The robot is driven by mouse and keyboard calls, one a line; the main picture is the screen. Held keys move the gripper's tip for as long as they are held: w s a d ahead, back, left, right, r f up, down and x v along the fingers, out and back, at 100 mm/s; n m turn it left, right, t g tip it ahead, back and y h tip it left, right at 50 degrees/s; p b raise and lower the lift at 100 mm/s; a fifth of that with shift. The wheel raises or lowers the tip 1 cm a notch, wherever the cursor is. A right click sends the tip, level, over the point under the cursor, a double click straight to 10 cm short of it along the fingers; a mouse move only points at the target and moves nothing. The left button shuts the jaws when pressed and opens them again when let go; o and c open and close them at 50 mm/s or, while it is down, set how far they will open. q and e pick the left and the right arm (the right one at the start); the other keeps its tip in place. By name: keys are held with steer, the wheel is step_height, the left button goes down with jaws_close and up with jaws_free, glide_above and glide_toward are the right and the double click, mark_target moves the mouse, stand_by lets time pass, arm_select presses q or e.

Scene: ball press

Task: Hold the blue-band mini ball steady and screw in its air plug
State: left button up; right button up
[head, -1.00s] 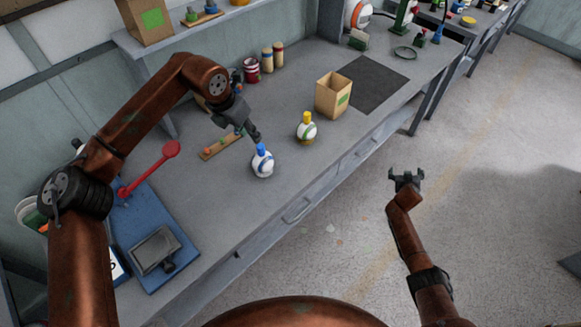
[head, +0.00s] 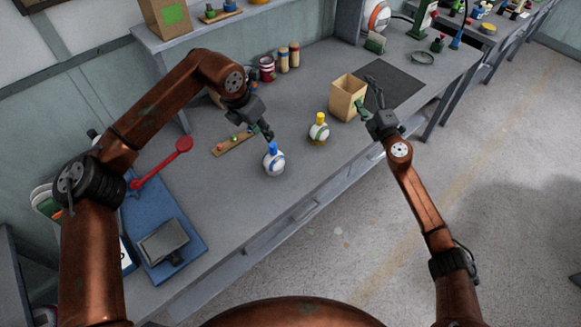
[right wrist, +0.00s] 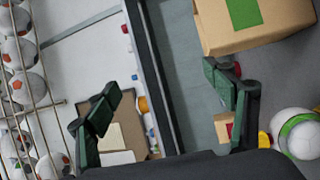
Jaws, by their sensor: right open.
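The blue-band mini ball (head: 275,165) stands on the bench in the head view, with the blue air plug (head: 272,147) upright at its top. I cannot tell how deep the plug sits. My left gripper (head: 267,134) is just behind the plug, pointing down toward it; its fingers are too small and dark to show whether they are open or touch it. My right gripper (head: 368,96) is open and empty, in front of the cardboard box and well to the right of the blue-band ball. Its two spread fingers also show in the right wrist view (right wrist: 165,108).
A green-band ball (head: 319,134) with a yellow plug stands between the blue-band ball and the cardboard box (head: 345,98). A wooden strip (head: 231,145) with small coloured pieces lies left of my left gripper. A blue press base (head: 190,235) with a red lever is front left.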

steer(key=s+a+n+g+y, duration=0.2)
steer(key=s+a+n+y, duration=0.2)
steer(key=a+n, duration=0.45)
steer(key=n+g+y, duration=0.1)
steer(key=n+g, duration=0.6)
steer(key=n, duration=1.2)
glide_toward(275, 161)
steer(key=w+f, duration=0.1)
steer(key=w, duration=0.1)
steer(key=w+a+f, duration=0.1)
steer(key=w+f, duration=0.1)
steer(key=shift+f, duration=0.3)
steer(key=shift+a+f, duration=0.2)
steer(key=x, duration=0.7)
steer(key=shift+w+a, duration=0.1)
steer(key=shift+a, duration=0.1)
